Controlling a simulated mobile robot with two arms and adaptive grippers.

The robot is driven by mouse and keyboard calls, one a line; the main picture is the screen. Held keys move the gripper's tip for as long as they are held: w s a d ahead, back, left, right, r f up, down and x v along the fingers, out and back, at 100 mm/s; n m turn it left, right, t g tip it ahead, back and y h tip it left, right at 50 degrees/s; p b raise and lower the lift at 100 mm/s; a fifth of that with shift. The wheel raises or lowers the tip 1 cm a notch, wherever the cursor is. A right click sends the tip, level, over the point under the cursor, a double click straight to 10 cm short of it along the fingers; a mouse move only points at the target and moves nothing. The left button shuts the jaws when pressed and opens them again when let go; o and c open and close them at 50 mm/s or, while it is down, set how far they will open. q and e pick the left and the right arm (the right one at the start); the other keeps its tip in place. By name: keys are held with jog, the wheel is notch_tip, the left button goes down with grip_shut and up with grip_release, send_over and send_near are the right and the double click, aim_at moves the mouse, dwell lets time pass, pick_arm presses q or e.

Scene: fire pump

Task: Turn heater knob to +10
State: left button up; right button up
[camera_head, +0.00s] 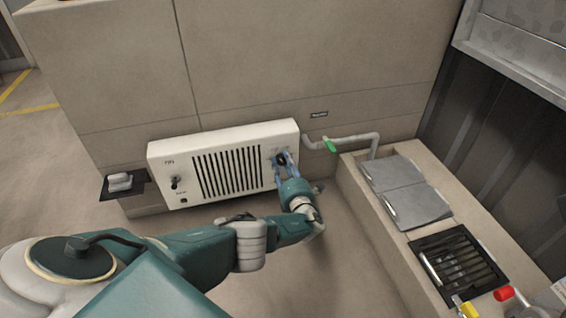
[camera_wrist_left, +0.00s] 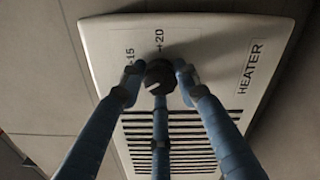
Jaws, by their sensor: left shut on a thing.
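The white heater (camera_head: 293,130) is mounted low on the wall in the head view. Its dark knob (camera_head: 281,160) is at the right end of the front, right of the slotted grille. My left gripper (camera_head: 284,163) is shut on this knob. In the left wrist view, the blue fingers of my left gripper (camera_wrist_left: 160,84) close around the black knob (camera_wrist_left: 160,72) from several sides. The labels "-15" and "+20" show beside the knob, and "HEATER" is at the right. The knob's exact setting cannot be told. My right gripper is not in view.
A second, smaller dark control (camera_head: 175,182) is at the heater's left end. A grey pipe with a green handle (camera_head: 329,144) is right of the heater. A beige ledge with grey flaps (camera_head: 407,190) and a dark grate (camera_head: 458,262) stands at the right.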

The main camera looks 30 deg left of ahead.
pick_arm(q)
jog(key=shift+s+f, duration=0.2)
jog(key=shift+f, duration=0.1)
jog(key=o, duration=1.1)
jog(key=shift+r, duration=0.1)
jog(key=shift+d, duration=0.1)
jog(key=v, duration=1.1)
jog(key=shift+s+d, duration=0.25)
jog(key=shift+d, duration=0.1)
